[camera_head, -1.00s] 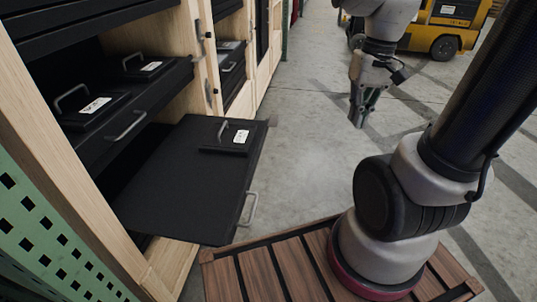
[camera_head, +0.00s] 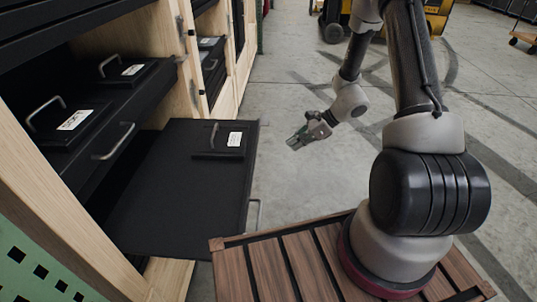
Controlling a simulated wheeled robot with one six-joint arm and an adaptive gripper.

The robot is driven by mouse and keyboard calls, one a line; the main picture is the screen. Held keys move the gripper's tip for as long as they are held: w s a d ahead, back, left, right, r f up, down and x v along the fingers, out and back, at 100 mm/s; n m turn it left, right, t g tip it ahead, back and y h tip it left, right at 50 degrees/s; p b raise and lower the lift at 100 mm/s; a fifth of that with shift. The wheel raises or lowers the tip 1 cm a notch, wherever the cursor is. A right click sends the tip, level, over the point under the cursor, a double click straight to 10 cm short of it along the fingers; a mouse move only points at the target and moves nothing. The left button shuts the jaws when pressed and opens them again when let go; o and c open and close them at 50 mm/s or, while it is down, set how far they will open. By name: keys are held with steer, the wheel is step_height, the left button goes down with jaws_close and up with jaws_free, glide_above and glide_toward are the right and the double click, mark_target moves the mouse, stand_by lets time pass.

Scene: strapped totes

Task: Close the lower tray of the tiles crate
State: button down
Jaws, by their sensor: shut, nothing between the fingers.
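The lower tray (camera_head: 165,190) is a flat black board pulled far out of the pale wooden crate (camera_head: 100,215). A lidded black plate with a white label and a handle (camera_head: 222,142) lies on it. The tray's front pull handle (camera_head: 254,214) shows at its right edge, partly behind the tray's edge. My gripper (camera_head: 294,142) is shut and empty, to the right of the tray and apart from it, pointing left toward the tray's front side.
An upper drawer (camera_head: 110,140) with two labelled black lids sits above the tray, slightly out. A slatted wooden platform (camera_head: 300,260) is under my arm's base. A yellow vehicle (camera_head: 436,20) stands far back. The grey floor right of the tray is clear.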

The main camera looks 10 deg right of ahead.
steer(key=a+r+x, duration=0.2)
steer(key=x, duration=1.1)
steer(key=shift+w, duration=0.2)
